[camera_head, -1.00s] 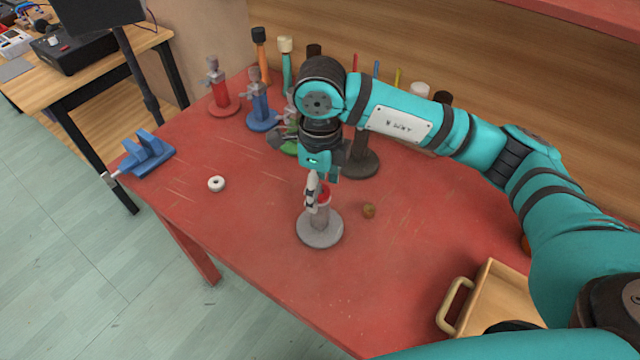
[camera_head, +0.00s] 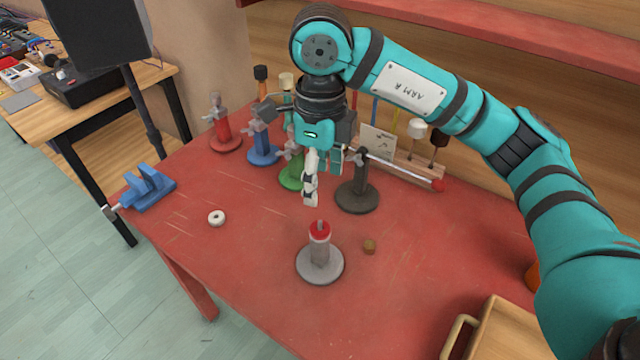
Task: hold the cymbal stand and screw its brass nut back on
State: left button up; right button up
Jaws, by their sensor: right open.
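The cymbal stand (camera_head: 320,257) stands upright on the red table, with a round grey base, a short grey post and a red piece around its top. A short threaded tip shows above the red piece. My left gripper is not in view.
A white ring (camera_head: 217,218) lies left of the stand. A blue vise (camera_head: 148,188) sits at the left edge. Red (camera_head: 224,135), blue (camera_head: 262,150), green (camera_head: 291,172) and dark (camera_head: 358,190) stands are behind. A wooden tray (camera_head: 500,335) is front right.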

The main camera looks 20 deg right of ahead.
aim_at(319, 263)
jog(key=k+j, duration=0.2)
jog(key=k, duration=0.3)
jog(key=k+j, duration=0.2)
jog(key=k, duration=0.25)
jog(key=k+j, duration=0.25)
jog(key=k, duration=0.25)
